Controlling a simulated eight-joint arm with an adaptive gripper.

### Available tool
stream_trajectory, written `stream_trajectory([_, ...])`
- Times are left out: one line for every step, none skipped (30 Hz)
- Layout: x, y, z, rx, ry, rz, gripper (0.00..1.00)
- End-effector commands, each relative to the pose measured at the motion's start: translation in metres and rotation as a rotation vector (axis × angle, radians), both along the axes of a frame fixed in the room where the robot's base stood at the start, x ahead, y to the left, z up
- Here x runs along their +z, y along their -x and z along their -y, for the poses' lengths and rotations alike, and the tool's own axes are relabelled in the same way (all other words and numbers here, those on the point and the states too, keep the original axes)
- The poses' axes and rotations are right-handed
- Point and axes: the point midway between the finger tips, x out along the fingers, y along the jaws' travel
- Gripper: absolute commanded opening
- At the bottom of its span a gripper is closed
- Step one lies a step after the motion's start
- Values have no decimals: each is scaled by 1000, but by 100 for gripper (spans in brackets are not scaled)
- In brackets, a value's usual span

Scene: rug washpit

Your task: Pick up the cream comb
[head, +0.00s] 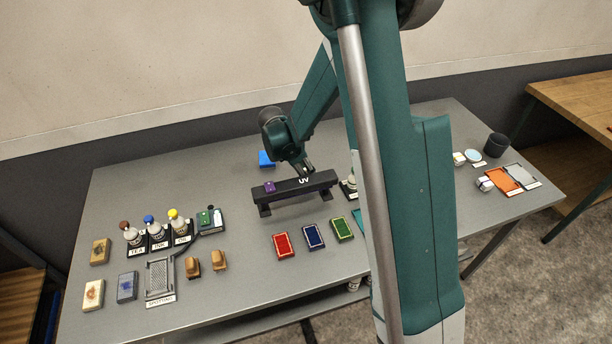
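I cannot make out a cream comb anywhere in the head view; it may be hidden behind my arm or too small to tell. My gripper (308,170) points down just behind the black bar marked UV (296,187), near its middle. Its fingertips are small and partly hidden, so I cannot tell whether they are open or shut. I see nothing held in it. Two tan, brush-like blocks (219,260) stand at the front left of the grey table (250,285).
A blue block (266,158) lies behind the UV bar. Red (283,245), dark blue (313,236) and green (342,229) pads lie in front of it. Capped bottles (156,232) stand at left. An orange tray (498,180) and dark cup (496,145) stand at right.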

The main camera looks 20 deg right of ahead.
Motion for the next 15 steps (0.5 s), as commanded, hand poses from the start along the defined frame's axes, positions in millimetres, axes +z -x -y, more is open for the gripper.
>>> stream_trajectory([0,0,0,0,0,0,28])
stream_trajectory([0,0,0,0,0,0,28])
stream_trajectory([0,0,0,0,0,0,25])
stream_trajectory([0,0,0,0,0,0,21])
stream_trajectory([0,0,0,0,0,0,18])
stream_trajectory([0,0,0,0,0,0,12])
stream_trajectory([0,0,0,0,0,0,8])
stream_trajectory([0,0,0,0,0,0,4])
stream_trajectory([0,0,0,0,0,0,0])
stream_trajectory([0,0,0,0,0,0,0])
stream_trajectory([0,0,0,0,0,0,0])
stream_trajectory([0,0,0,0,0,0,0])
stream_trajectory([0,0,0,0,0,0,0])
stream_trajectory([0,0,0,0,0,0,0])
stream_trajectory([0,0,0,0,0,0,0])
